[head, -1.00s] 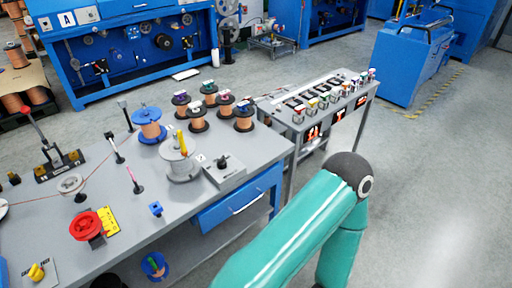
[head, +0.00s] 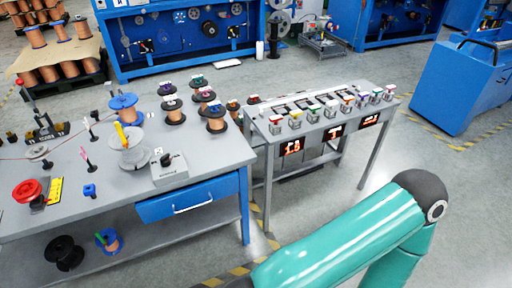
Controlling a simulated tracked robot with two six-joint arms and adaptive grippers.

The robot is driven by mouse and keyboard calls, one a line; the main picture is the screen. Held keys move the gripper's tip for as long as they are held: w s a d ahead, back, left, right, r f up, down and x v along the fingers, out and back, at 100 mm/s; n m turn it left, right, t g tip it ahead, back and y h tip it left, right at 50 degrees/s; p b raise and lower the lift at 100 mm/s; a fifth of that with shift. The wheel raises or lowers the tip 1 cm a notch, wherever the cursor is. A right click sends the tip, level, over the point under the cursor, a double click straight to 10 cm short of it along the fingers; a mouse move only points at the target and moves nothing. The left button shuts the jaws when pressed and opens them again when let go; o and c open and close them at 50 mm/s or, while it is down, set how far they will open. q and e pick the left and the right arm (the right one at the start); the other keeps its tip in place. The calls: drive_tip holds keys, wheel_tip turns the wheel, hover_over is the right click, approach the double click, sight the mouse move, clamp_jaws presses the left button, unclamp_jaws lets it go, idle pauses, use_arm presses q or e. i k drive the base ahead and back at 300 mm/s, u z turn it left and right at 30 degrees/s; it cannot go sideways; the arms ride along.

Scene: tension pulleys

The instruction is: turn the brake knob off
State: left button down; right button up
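A grey box (head: 170,176) with a black knob (head: 167,159) on its top sits at the right front of the grey workbench, above the blue drawer. It may be the brake knob, but its label is too small to read. The knob's setting cannot be told from here. Neither gripper is in view. Only a teal link of my arm shows at the lower right, well apart from the knob.
A spool with a yellow-topped post (head: 130,150) stands left of the grey box, and copper spools (head: 214,118) stand behind it. A blue drawer (head: 192,198) is below. A smaller table (head: 335,128) with coloured-top items stands to the right. Open floor lies at the right.

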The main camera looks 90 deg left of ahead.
sight(165, 161)
drive_tip(key=z, duration=0.25)
drive_tip(key=i, duration=0.75)
drive_tip(key=u, duration=2.1)
drive_tip(key=i, duration=0.3)
drive_tip(key=u, duration=2.25)
drive_tip(key=k, duration=0.35)
drive_tip(key=u, duration=0.55)
drive_tip(key=i, duration=1.4)
drive_tip(key=z, duration=0.45)
